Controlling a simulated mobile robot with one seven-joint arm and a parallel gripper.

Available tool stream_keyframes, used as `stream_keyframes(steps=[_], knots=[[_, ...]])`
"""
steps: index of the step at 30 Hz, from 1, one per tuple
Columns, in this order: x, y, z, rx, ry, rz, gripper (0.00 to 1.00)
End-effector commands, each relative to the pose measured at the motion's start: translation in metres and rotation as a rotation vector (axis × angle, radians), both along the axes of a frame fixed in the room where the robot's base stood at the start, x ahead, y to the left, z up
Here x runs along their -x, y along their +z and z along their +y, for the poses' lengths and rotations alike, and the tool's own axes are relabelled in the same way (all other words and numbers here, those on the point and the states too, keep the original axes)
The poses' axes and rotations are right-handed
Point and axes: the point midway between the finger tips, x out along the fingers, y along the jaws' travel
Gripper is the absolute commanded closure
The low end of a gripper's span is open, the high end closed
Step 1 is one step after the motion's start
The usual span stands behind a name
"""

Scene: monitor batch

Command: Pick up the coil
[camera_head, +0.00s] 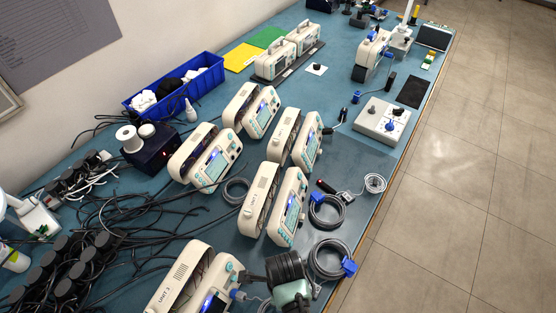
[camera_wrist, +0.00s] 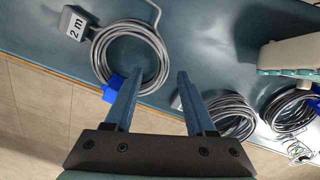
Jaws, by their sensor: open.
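Several cable coils lie on the blue table. In the wrist view a grey coil (camera_wrist: 97,54) with a blue plug (camera_wrist: 113,88) and a grey tag reading "2 m" (camera_wrist: 73,24) lies ahead of my gripper (camera_wrist: 160,75). My gripper is open and empty; its left finger overlaps the coil's lower edge in the picture, and I cannot tell whether they touch. A second grey coil (camera_wrist: 232,105) is behind the right finger. A darker coil (camera_wrist: 274,108) lies farther right. In the head view one coil (camera_head: 314,262) is beside my gripper and another (camera_head: 342,214) is farther back. Which coil is meant is unclear.
Cream monitors (camera_head: 287,205) stand close left of the coils. Loose black cables (camera_head: 125,215) cover the left side. The table's right edge is close to the coils.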

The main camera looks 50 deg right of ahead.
Motion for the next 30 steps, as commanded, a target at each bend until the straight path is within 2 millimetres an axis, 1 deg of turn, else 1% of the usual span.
stream_keyframes(steps=[9, 13, 19, 20, 21, 23, 24, 28, 29, 30], knots=[[-0.003, -0.038, -0.001, 0.000, 0.000, 0.001, 0.45], [-0.004, -0.044, -0.001, 0.001, 0.001, 0.000, 0.45], [-0.003, -0.044, -0.001, 0.001, 0.001, 0.000, 0.45], [-0.003, -0.044, 0.000, 0.001, 0.001, 0.000, 0.46], [-0.003, -0.044, 0.000, 0.001, 0.001, 0.000, 0.54], [-0.003, -0.044, 0.000, 0.001, 0.001, 0.000, 0.64], [-0.003, -0.044, 0.000, 0.001, 0.001, 0.000, 0.72], [-0.003, -0.044, 0.000, 0.000, 0.001, 0.000, 0.95], [-0.003, -0.044, 0.000, 0.000, 0.001, 0.000, 1.00], [-0.003, -0.044, 0.000, 0.000, 0.001, 0.000, 1.00]])
